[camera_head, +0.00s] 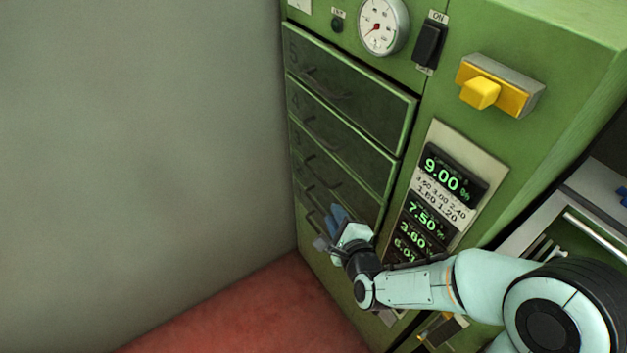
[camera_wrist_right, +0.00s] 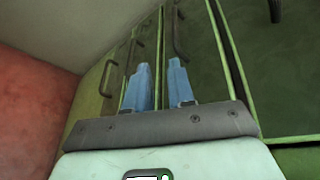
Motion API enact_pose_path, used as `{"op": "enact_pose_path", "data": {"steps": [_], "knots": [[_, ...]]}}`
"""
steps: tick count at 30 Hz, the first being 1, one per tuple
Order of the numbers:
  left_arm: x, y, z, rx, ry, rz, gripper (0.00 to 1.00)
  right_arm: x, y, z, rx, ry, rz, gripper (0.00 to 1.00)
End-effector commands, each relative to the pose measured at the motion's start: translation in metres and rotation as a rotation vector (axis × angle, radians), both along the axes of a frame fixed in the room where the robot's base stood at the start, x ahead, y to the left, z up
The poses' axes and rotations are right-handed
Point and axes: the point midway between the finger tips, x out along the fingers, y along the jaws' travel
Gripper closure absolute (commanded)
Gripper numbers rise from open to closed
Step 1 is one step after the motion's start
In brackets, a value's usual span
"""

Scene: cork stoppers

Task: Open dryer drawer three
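The green dryer (camera_head: 400,100) has a stack of dark drawers with bar handles. The top two read as 5 and 4; the third panel down, drawer three (camera_head: 360,197), looks closed, its number faint. My right gripper (camera_head: 331,223) is low in front of the stack, over the lower drawers. In the right wrist view its two blue fingers (camera_wrist_right: 159,72) are apart, with no object visible between them. A drawer handle (camera_wrist_right: 179,37) is just beyond the right-hand fingertip; I cannot tell whether they touch or which drawer it belongs to. My left gripper is not in view.
A grey wall (camera_head: 140,130) stands close on the left of the dryer. The red floor (camera_head: 255,310) is clear. A gauge (camera_head: 382,26), a black switch (camera_head: 430,42), a yellow knob (camera_head: 481,92) and lit green displays (camera_head: 452,175) are on the dryer front.

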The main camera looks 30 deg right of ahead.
Motion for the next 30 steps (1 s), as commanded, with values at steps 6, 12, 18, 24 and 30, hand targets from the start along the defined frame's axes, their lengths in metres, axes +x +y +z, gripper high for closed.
{"op": "enact_pose_path", "data": {"steps": [6, 12, 18, 24, 30], "knots": [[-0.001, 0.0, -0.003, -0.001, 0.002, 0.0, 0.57, 0.004, -0.005, 0.018, 0.057, -0.083, -0.039, 0.77], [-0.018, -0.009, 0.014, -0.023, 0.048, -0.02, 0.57, 0.024, -0.009, 0.014, 0.059, -0.079, -0.038, 0.77], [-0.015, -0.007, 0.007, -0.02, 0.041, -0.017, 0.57, 0.066, -0.019, 0.001, 0.058, -0.08, -0.038, 0.77], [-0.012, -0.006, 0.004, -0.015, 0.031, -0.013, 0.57, 0.101, -0.028, -0.008, 0.057, -0.08, -0.038, 0.77], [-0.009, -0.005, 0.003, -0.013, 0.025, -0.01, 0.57, 0.122, -0.033, -0.012, 0.056, -0.079, -0.036, 0.77]]}}
